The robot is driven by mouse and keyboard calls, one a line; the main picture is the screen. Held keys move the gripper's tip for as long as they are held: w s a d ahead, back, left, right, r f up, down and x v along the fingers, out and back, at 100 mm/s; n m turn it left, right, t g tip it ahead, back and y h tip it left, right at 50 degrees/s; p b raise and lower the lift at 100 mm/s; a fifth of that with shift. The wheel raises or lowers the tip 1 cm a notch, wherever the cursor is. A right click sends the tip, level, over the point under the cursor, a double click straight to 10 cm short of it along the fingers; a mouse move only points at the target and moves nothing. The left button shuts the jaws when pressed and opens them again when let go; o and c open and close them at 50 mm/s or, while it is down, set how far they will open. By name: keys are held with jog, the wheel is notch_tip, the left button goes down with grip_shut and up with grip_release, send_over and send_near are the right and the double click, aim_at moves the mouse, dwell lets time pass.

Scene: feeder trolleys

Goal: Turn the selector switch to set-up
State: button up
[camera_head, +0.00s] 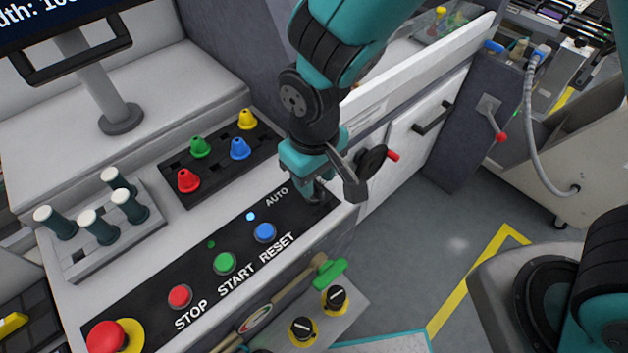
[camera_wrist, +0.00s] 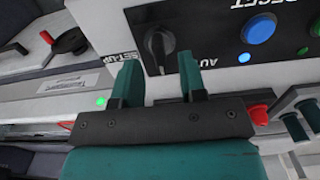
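The selector switch (camera_wrist: 160,43) is a round black knob on the black control panel (camera_wrist: 215,30). Its ridge looks roughly upright in the wrist view; its exact setting is hard to tell. A partly hidden "AU" label is right of it, and the "SET-UP" label (camera_wrist: 122,57) is at the left, upside down. My gripper (camera_wrist: 158,68) is open, its two teal fingers apart, with the knob just beyond and between the tips. No contact shows. In the head view my gripper (camera_head: 320,188) is over the panel's far end by "AUTO" and hides most of the switch.
Blue RESET (camera_head: 265,232), green START (camera_head: 224,263) and red STOP (camera_head: 180,296) buttons line the panel, with an emergency stop (camera_head: 115,337) at its near end. A black handwheel (camera_head: 371,161) with a red handle is close right of my gripper. Coloured cones (camera_head: 240,148) stand behind.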

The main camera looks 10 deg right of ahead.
jog(key=shift+f, duration=1.3)
grip_shut()
jog(key=shift+m, duration=0.4)
jog(key=m, duration=0.5)
jog(key=shift+m+p, duration=0.3)
jog(key=m, duration=0.5)
jog(key=shift+m, duration=0.4)
